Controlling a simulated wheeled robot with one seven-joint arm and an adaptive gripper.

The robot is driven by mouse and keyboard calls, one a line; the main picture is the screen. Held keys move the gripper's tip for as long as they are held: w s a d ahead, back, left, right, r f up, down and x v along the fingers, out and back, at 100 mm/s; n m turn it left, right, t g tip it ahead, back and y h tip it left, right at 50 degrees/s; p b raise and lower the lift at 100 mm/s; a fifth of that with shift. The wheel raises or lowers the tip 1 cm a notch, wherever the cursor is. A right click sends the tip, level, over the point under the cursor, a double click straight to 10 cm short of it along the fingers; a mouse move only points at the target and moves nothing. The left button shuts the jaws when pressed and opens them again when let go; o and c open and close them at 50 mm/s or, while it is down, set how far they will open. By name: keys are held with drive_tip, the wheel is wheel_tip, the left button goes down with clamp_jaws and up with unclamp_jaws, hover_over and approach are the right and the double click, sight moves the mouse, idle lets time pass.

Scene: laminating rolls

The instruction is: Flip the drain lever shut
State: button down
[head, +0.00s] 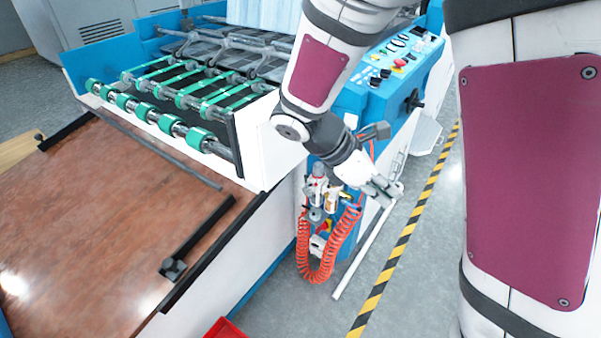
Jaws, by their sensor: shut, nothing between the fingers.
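My gripper (386,192) is at the end of my arm, low beside the blue side of the machine. Its fingers are shut with nothing between them. Just left of it is a group of white air fittings (317,190) with small red and yellow parts. The drain lever cannot be told apart for sure among these small fittings. My wrist and gripper stand close to the right of the fittings, and a gap shows between the fingertips and them. Whether the lever is open or shut cannot be seen.
A coiled orange hose (318,270) hangs below the fittings. A white bar (362,252) slants down to the floor by my gripper. A control panel (405,58) is above. A brown table (95,215) and green rollers (160,118) lie left. Open floor lies right of the striped line (409,228).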

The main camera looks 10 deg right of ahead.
drive_tip(key=w+a+f+n+t+h+b, duration=0.1)
drive_tip(key=w+a+f+n+t+b, duration=0.2)
drive_tip(key=f+n, duration=0.6)
drive_tip(key=w+a+f+n+t+h+b, duration=0.2)
drive_tip(key=w+f+n+t+b, duration=0.4)
drive_tip(key=f, duration=1.1)
drive_tip(key=w+a+f+n+t+h+b, duration=0.2)
drive_tip(key=w+a+f+n+t+b, duration=0.2)
drive_tip(key=f+n, duration=0.9)
drive_tip(key=w+n+t+b, duration=0.1)
drive_tip(key=w, duration=0.2)
drive_tip(key=shift+w, duration=0.3)
drive_tip(key=b+x, duration=0.3)
drive_tip(key=x, duration=0.7)
drive_tip(key=a, duration=0.1)
drive_tip(key=w+a+b, duration=0.2)
drive_tip(key=shift+a+f, duration=0.25)
drive_tip(key=shift+a, duration=0.1)
